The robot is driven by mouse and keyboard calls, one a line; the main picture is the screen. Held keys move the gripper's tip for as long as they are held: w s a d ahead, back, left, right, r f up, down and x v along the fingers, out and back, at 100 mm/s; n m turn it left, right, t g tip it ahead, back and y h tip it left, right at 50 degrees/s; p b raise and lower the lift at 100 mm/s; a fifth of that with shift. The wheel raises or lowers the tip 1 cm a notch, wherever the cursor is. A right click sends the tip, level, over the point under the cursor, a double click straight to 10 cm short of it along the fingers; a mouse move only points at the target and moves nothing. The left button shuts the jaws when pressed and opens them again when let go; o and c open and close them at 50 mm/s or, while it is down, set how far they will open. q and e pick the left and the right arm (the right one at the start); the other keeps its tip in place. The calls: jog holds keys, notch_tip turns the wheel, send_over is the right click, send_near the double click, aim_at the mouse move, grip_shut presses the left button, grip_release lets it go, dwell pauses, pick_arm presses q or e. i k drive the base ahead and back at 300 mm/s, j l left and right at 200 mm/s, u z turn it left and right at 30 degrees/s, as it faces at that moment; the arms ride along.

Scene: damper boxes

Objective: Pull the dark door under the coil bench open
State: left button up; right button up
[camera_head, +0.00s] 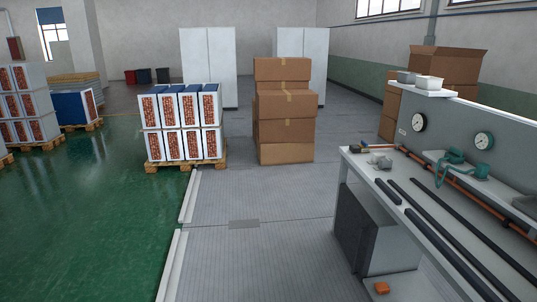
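The coil bench (365,178) stands at the right of the head view, with a pale top. Under it is a grey cabinet whose dark door (353,228) faces left toward the open floor. The door looks flush with the cabinet body, so it appears shut. No handle can be made out on it. Neither of my grippers is in view.
Black bars (432,240), an orange pipe and gauges (418,122) are on the bench. Stacked cardboard boxes (285,118) and a pallet of white-blue boxes (182,125) stand farther back. The grey floor (265,265) left of the door is clear. A small orange item (381,288) sits low near the bench.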

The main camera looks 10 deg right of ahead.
aim_at(356, 233)
jog(key=i+z, duration=0.25)
jog(key=i, duration=0.3)
jog(key=i+j+z, duration=0.2)
jog(key=i, duration=0.35)
jog(key=i+j+z, duration=0.25)
jog(key=i, duration=0.3)
jog(key=l, duration=0.1)
